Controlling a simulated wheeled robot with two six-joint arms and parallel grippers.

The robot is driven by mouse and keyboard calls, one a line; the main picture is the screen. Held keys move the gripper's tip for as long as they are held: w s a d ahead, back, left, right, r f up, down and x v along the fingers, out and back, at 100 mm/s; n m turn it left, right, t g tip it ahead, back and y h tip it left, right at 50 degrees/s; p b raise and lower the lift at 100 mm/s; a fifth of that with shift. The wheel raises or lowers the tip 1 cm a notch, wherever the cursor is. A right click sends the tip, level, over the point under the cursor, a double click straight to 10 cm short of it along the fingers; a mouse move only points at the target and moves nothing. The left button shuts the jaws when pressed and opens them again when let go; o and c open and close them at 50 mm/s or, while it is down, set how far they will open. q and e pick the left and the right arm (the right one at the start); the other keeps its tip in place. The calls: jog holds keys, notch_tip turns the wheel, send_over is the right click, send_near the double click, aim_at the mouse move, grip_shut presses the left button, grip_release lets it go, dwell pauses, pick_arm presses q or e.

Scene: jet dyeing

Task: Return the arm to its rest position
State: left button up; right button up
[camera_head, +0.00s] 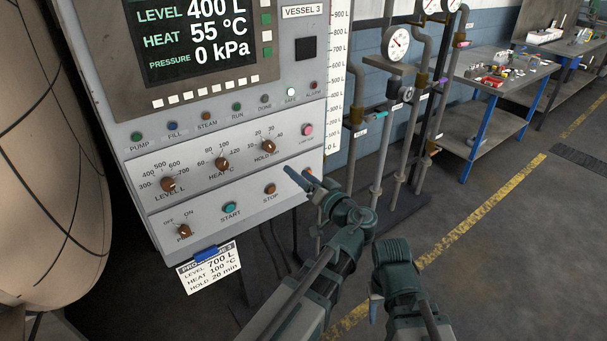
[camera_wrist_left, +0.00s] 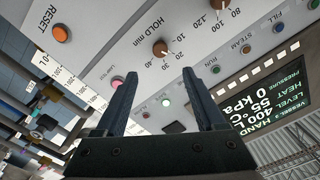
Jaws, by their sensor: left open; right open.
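My left gripper (camera_head: 302,180) is open and empty in front of the lower right corner of the control panel (camera_head: 138,195). In the left wrist view its two fingers (camera_wrist_left: 158,85) stand apart, with the panel face behind them and nothing between them. I cannot tell whether a fingertip touches the panel. My right gripper (camera_head: 376,306) is low at the lower middle of the head view, pointing down, apart from the panel and mostly hidden by its own wrist. The orange RESET button (camera_wrist_left: 62,34) shows in the left wrist view.
The display (camera_head: 192,40) reads 400 L, 55 °C, 0 kPa. A card (camera_head: 210,270) hangs under the panel. A tan vessel (camera_head: 40,180) stands left. Pipes with gauges (camera_head: 396,43) stand behind my left arm. A workbench (camera_head: 500,75) is farther right, with open floor before it.

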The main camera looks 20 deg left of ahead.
pick_arm(q)
jog(key=shift+a, duration=0.1)
jog(key=s+a+f+g+h, duration=0.1)
jog(key=s+f+g+h, duration=0.2)
jog(key=f, duration=0.3)
jog(key=s+a+f+m+g+h, duration=0.1)
jog(key=s+f+g+h, duration=0.15)
jog(key=f, duration=0.35)
jog(key=s+a+f+g+h, duration=0.1)
jog(key=s+f+g+h, duration=0.25)
jog(key=f, duration=0.25)
jog(key=s+d+f+m+g+h, duration=0.1)
jog(key=s+d+m+h, duration=0.1)
jog(key=s+d, duration=0.3)
jog(key=s+d+f+m+g+h, duration=0.1)
jog(key=s+d+m, duration=0.3)
jog(key=d, duration=0.8)
jog(key=shift+s+d+f+h+p, duration=0.4)
jog(key=shift+s+f+h, duration=0.2)
jog(key=shift+s, duration=0.3)
